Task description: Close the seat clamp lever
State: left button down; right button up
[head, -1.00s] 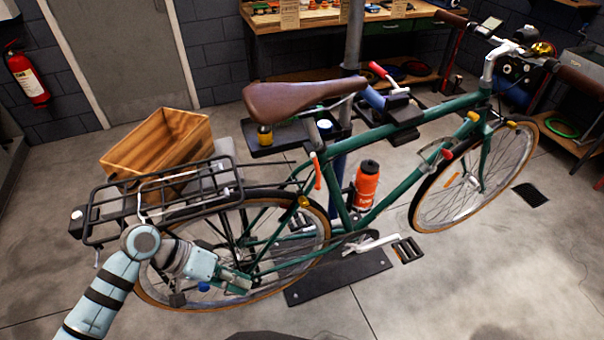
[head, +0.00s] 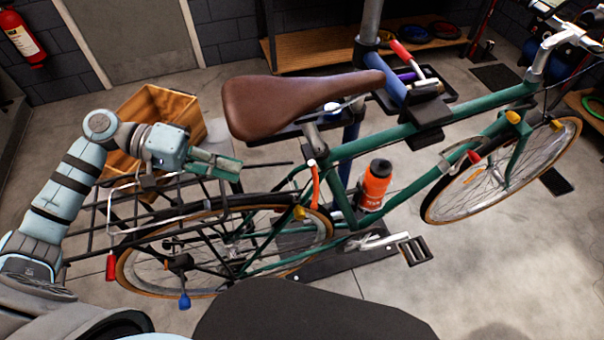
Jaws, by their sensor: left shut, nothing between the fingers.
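The seat clamp lever (head: 316,188) is orange-red and hangs down from the collar at the top of the green bike's (head: 375,146) seat tube. I cannot tell how far it stands off the tube. My left gripper (head: 238,164) is shut and empty. In the picture it is left of the lever, over the rear rack and below the brown saddle (head: 290,100), with a clear gap to the lever. My right gripper is not in view.
The rear rack (head: 205,216) lies under my left arm, with a wooden crate (head: 185,107) behind it. An orange bottle (head: 374,186) sits right of the lever. A blue lever (head: 184,300) is at the rear wheel. The work stand's red handle (head: 402,54) is above the top tube.

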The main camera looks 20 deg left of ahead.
pick_arm(q)
jog(key=s+d, duration=0.1)
jog(key=s, duration=0.2)
jog(key=p, duration=0.1)
send_near(314, 196)
jog(key=w+f, duration=0.1)
jog(key=x, duration=0.6)
jog(key=shift+s+d+f+p, duration=0.1)
jog(key=shift+s+d+p, duration=0.15)
jog(key=shift+p, duration=0.15)
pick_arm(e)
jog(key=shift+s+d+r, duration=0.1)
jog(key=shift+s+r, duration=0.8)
